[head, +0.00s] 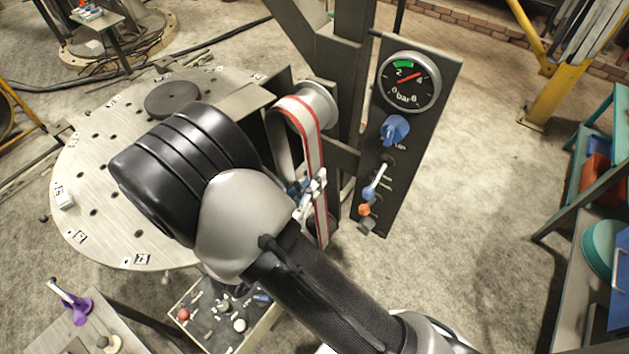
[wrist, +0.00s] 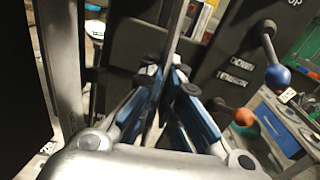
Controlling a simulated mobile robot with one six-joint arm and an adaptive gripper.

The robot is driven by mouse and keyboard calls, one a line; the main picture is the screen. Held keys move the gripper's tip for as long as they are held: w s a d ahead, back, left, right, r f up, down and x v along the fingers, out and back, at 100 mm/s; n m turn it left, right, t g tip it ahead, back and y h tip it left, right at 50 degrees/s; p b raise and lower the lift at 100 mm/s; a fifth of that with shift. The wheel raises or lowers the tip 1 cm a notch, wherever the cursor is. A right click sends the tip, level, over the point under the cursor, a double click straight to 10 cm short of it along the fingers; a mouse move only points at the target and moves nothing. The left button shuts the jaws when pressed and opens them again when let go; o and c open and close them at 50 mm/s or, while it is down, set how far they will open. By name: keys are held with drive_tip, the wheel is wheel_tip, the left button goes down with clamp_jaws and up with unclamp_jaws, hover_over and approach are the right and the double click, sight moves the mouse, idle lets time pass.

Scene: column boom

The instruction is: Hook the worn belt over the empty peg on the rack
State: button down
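The belt (head: 313,150), pale with red edge stripes, loops over a grey pulley (head: 318,100) on the dark column and hangs down below it. I cannot tell how worn it is. My gripper (head: 312,190) is at the belt's hanging run in the head view, partly hidden by my arm. A yellow frame (head: 550,85) with hanging strips (head: 600,30) stands at upper right; no empty peg can be made out.
A dark panel (head: 420,135) with a gauge (head: 409,82), a blue knob (head: 395,129) and levers stands just right of the belt. A round drilled table (head: 95,170) is at left. A teal shelf (head: 577,170) is at far right. Bare floor (head: 480,220) lies between.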

drive_tip(key=shift+v, duration=1.95)
